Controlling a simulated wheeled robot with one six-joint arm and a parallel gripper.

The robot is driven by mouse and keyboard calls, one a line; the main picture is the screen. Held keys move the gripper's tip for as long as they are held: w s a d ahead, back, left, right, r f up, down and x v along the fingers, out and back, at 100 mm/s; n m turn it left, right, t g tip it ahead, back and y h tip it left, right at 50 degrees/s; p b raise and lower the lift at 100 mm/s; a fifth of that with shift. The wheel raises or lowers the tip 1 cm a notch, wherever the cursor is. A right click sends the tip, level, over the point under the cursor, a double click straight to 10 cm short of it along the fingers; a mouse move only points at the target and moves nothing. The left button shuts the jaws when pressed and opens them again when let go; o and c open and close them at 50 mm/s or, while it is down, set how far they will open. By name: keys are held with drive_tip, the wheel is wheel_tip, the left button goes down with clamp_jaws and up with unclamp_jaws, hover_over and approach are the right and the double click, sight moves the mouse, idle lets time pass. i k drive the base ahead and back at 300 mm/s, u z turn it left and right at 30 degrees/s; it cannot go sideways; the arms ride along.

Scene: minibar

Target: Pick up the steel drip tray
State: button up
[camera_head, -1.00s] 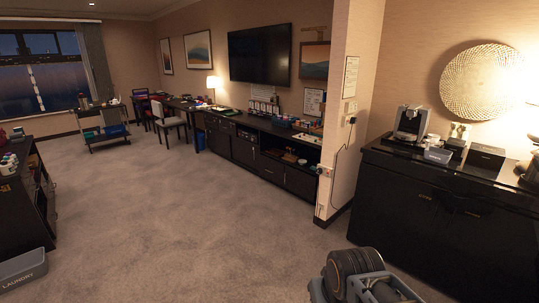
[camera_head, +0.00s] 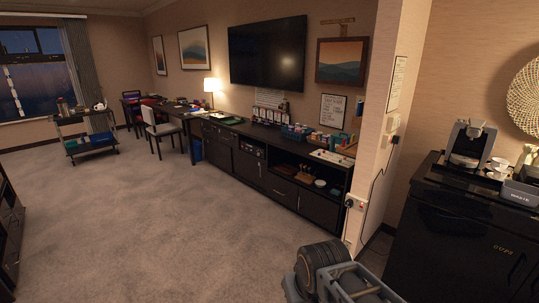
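A coffee machine (camera_head: 472,142) stands on the dark cabinet at the right. A pale, metallic-looking piece (camera_head: 463,161) shows low at its front. I cannot tell at this size whether this is the steel drip tray, and I see no other clear sign of the tray. Part of my arm shows at the bottom, well apart from the machine. My gripper's fingers are not in view.
The dark cabinet (camera_head: 465,235) is marked "CUPS". White cups (camera_head: 497,167) and a grey labelled bin (camera_head: 520,190) stand beside the machine. A wall end (camera_head: 385,130) separates it from a long black sideboard (camera_head: 275,178). Open carpet (camera_head: 150,220) lies left.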

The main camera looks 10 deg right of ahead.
sight(463, 163)
drive_tip(key=z, duration=0.65)
drive_tip(key=i, duration=1.6)
drive_tip(key=z, duration=1.35)
drive_tip(key=i, duration=1.8)
drive_tip(key=z, duration=0.35)
